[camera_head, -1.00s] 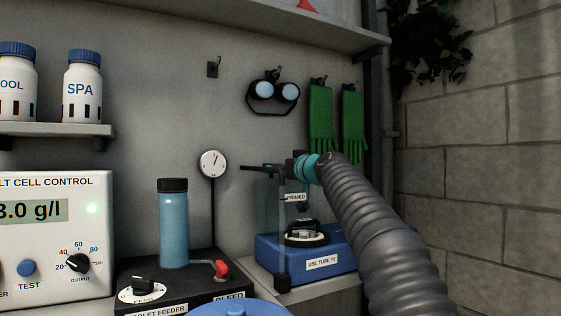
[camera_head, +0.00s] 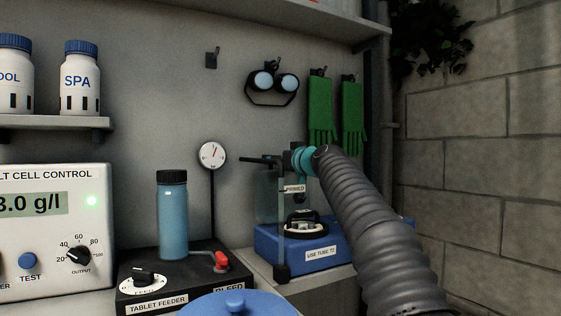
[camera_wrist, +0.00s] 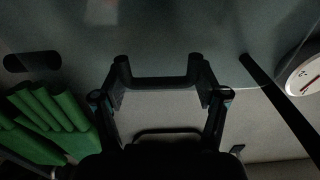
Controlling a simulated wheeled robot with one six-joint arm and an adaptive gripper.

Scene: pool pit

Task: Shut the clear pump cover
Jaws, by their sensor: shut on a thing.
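The clear pump cover (camera_head: 267,197) stands raised, roughly upright, over the blue pump (camera_head: 340,247) in the head view. The pump carries a "USE TUBE T2" label and a dark round pump head (camera_head: 305,224) with a white rim. A small "PRIMED" label shows beside the cover. My gripper (camera_head: 284,160) is at the cover's top edge, shut on the cover; the exact grip is small and dark. In the wrist view my gripper (camera_wrist: 163,78) shows as dark fingers with a dark bar between them, and a hazy clear sheet appears beyond.
The tablet feeder (camera_head: 185,280) with a blue bottle (camera_head: 172,217) and red lever stands left of the pump. A gauge (camera_head: 212,156) on a thin post rises behind it. Green gloves (camera_head: 320,108) and goggles (camera_head: 272,85) hang behind. A block wall (camera_head: 470,190) bounds the right.

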